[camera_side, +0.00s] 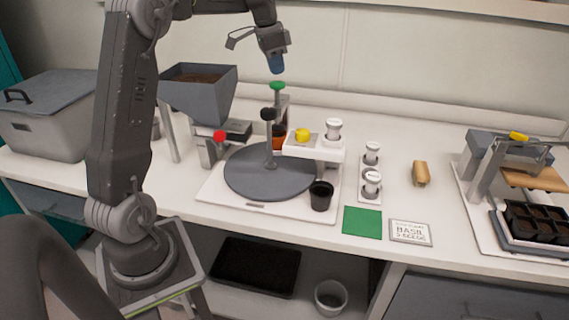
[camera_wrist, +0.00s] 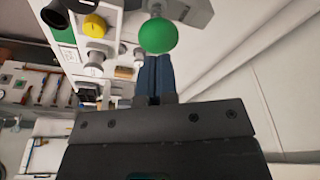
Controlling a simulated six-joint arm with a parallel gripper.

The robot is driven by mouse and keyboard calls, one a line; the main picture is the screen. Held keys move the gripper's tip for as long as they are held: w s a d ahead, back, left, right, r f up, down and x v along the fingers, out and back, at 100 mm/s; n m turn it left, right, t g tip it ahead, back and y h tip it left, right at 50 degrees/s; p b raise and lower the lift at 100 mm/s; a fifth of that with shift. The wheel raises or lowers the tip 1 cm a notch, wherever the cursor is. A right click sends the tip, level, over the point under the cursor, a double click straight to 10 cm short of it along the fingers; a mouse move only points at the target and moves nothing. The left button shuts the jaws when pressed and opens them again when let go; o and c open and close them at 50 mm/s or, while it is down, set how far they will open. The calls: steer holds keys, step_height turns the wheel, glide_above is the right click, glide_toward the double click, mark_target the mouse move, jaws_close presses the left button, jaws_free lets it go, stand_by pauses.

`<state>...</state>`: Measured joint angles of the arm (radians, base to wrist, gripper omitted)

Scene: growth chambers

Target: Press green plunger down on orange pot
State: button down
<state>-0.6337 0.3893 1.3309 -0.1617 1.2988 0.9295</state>
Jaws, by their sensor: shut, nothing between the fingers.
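The green plunger (camera_side: 277,86) stands at the top of a grey post behind the round turntable. It also shows as a green knob (camera_wrist: 157,36) just beyond my fingertips in the wrist view. The orange pot (camera_side: 279,131) is below the plunger on the far side of the turntable, partly hidden by the black knob and post in front.
The grey turntable (camera_side: 245,178) carries a central black-topped post. A grey hopper (camera_side: 200,95) stands left, with a red knob (camera_side: 219,135) near it. A white stand with a yellow knob (camera_side: 302,135) is right. A black pot (camera_side: 320,196) stands at the turntable's front right.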

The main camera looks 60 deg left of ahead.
mark_target(276, 82)
steer(key=shift+f, duration=0.15)
steer(key=shift+f, duration=2.5)
steer(key=shift+r, duration=5.15)
steer(key=s+d+r+n+t, duration=0.1)
steer(key=s+d, duration=0.3)
steer(key=d, duration=0.5)
steer(key=s+d, duration=0.5)
steer(key=d, duration=0.3)
steer(key=s+d+f+n+t, duration=0.1)
steer(key=s+d+f, duration=0.3)
steer(key=s, duration=0.3)
steer(key=s+d+f+n+t, duration=0.1)
steer(key=s+d+f, duration=0.4)
steer(key=s+d, duration=0.2)
steer(key=shift+s+f+y, duration=0.15)
steer(key=shift+s+y, duration=0.15)
steer(key=shift+s, duration=0.05)
